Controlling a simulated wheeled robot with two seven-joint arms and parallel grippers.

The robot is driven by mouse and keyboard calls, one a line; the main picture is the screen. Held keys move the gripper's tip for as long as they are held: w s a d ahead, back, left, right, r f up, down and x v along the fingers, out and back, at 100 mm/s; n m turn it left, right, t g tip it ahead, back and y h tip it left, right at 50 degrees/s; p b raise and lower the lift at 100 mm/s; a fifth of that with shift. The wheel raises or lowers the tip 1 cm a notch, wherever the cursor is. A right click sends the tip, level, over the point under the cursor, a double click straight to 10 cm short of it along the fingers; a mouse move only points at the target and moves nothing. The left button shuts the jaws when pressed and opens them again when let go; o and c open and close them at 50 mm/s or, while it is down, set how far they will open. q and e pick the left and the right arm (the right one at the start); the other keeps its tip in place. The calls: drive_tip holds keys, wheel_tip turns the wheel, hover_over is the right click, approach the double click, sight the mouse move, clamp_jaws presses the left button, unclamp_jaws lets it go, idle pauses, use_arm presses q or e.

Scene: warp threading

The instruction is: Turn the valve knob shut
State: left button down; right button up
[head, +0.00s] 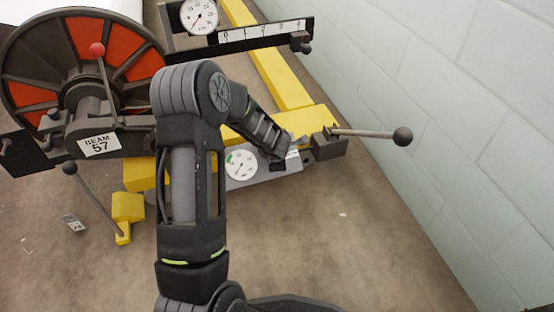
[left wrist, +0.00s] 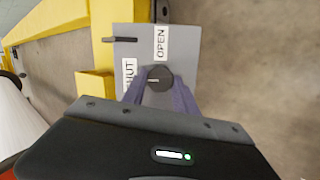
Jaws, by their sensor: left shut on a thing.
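The valve knob (left wrist: 159,73) is a small dark round knob on a grey plate (left wrist: 191,47). The plate carries an OPEN label (left wrist: 161,43) and a SHUT label (left wrist: 129,77), the latter partly covered by a finger. A small light mark on the knob faces the SHUT side. My left gripper (left wrist: 158,88) is shut on the knob, one finger on each side. In the head view my left gripper (head: 277,150) reaches down to the grey plate (head: 262,175), and the knob is hidden there. My right gripper is in neither view.
A round gauge (head: 241,165) sits on the plate beside my gripper. A lever with a black ball (head: 402,136) sticks out to the right, near the block wall (head: 450,90). The red-and-black beam wheel (head: 85,65) and a red-knobbed lever (head: 97,50) stand at left. Lower right floor is clear.

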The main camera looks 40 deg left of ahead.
use_arm(q)
drive_tip(key=shift+f, duration=0.1)
drive_tip(key=c, duration=1)
unclamp_jaws()
drive_tip(key=shift+o, duration=0.2)
drive_tip(key=p+v, duration=0.3)
drive_tip(key=v, duration=0.5)
drive_tip(key=shift+p, duration=0.35)
